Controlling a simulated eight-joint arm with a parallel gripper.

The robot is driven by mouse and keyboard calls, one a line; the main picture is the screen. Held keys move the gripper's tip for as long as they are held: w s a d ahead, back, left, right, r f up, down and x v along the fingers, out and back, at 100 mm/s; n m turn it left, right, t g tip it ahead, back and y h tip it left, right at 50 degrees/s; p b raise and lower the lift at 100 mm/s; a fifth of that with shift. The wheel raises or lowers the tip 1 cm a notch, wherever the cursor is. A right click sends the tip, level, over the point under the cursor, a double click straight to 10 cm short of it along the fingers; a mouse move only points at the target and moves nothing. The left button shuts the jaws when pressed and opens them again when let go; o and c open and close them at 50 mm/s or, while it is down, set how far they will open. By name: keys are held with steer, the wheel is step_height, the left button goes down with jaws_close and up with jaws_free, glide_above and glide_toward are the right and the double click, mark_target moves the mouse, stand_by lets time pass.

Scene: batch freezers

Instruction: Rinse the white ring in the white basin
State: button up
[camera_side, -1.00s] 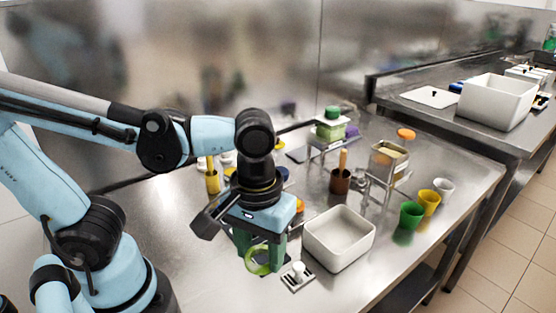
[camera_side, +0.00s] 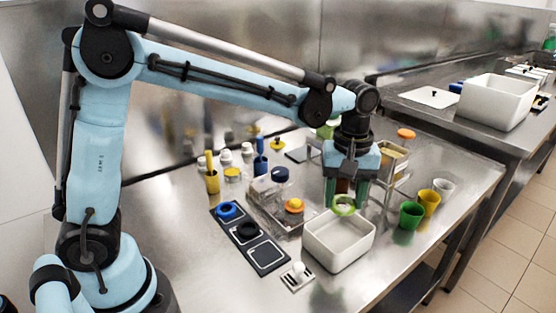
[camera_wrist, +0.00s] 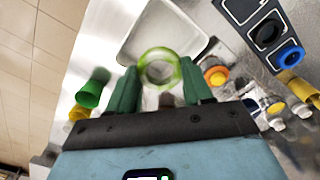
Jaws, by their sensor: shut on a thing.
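The ring in my gripper looks light green, not white; it shows in the side view (camera_side: 345,212) and in the wrist view (camera_wrist: 177,72). My gripper (camera_side: 345,204) is shut on it, with one green finger on each side. The ring hangs over the back part of the white basin (camera_side: 355,255), near its back rim. I cannot tell how far above the basin it is. In the wrist view the basin (camera_wrist: 165,30) lies beyond the fingertips (camera_wrist: 160,85). The basin looks empty. No white ring shows.
A dark tray (camera_side: 258,255) with blue and black rings lies left of the basin. A small slotted holder (camera_side: 298,277) stands at its front left corner. Green (camera_side: 410,216) and yellow (camera_side: 429,202) cups stand to the right. A clear box (camera_side: 268,203) is behind left.

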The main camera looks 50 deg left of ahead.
steer(key=shift+w+f, duration=0.2)
steer(key=shift+f, duration=5.05)
steer(key=shift+r, duration=0.1)
step_height(320, 180, up, 8)
stand_by(0.9)
steer(key=shift+r, duration=1.9)
